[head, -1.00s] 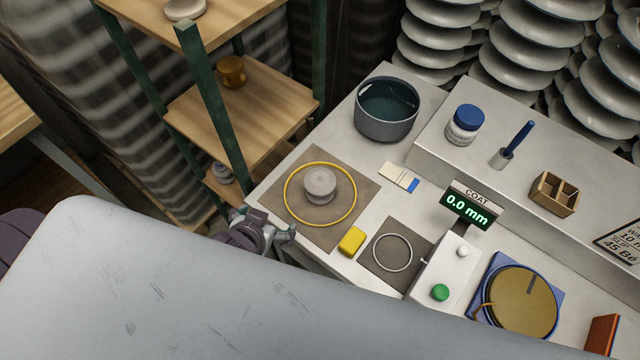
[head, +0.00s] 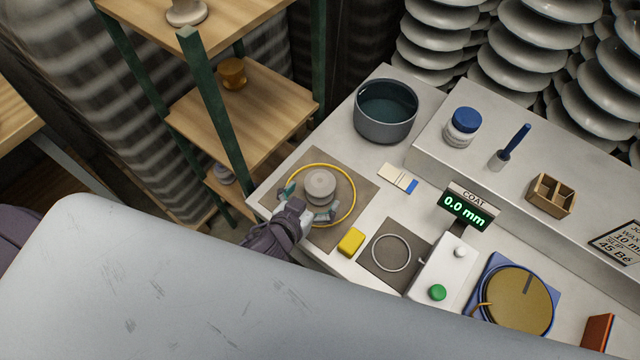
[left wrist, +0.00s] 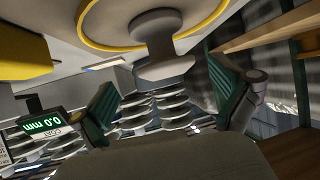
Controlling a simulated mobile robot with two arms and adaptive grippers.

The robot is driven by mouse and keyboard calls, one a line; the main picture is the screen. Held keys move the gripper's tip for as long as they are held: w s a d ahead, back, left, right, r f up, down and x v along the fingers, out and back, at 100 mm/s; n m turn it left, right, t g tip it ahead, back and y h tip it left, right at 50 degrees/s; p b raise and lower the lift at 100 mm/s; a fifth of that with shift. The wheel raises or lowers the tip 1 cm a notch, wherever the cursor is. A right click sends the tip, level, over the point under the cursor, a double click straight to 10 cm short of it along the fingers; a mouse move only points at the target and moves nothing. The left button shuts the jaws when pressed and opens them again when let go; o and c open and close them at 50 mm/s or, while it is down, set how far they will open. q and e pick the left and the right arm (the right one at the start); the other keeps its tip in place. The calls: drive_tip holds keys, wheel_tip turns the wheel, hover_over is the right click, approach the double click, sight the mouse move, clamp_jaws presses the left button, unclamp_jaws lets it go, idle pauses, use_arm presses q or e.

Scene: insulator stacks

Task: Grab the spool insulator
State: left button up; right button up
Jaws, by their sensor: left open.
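The grey spool insulator (head: 320,186) stands upright inside a yellow ring (head: 352,208) on a brown mat (head: 367,176) at the bench's left end. My left gripper (head: 307,202) is open, with one finger at the spool's left and the other at its near right. In the left wrist view the spool (left wrist: 162,55) shows between the two green-padded fingers, with gaps on both sides. My left gripper's fingertips (left wrist: 168,98) do not appear to touch it. My right gripper is not in view.
A yellow block (head: 351,241) lies close to the right of my left gripper. Beyond are a smaller mat with a pale ring (head: 391,252), a coating gauge (head: 468,206) and a dark pot (head: 386,110). A wooden shelf (head: 240,115) stands to the left.

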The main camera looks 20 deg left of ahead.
sight(320, 184)
use_arm(q)
drive_tip(key=shift+w, duration=0.3)
drive_tip(key=x, duration=0.1)
drive_tip(key=p+x, duration=0.1)
drive_tip(key=x, duration=0.1)
drive_tip(key=shift+w+a, duration=0.2)
drive_tip(key=shift+w, duration=0.2)
drive_tip(key=shift+w+d+f+p, duration=0.1)
drive_tip(key=shift+w+f+p, duration=0.25)
drive_tip(key=shift+w, duration=0.1)
drive_tip(key=shift+s, duration=0.1)
drive_tip(key=shift+c, duration=1.2)
drive_tip(key=c, duration=1)
drive_tip(key=shift+r, duration=0.1)
drive_tip(key=shift+c, duration=1.3)
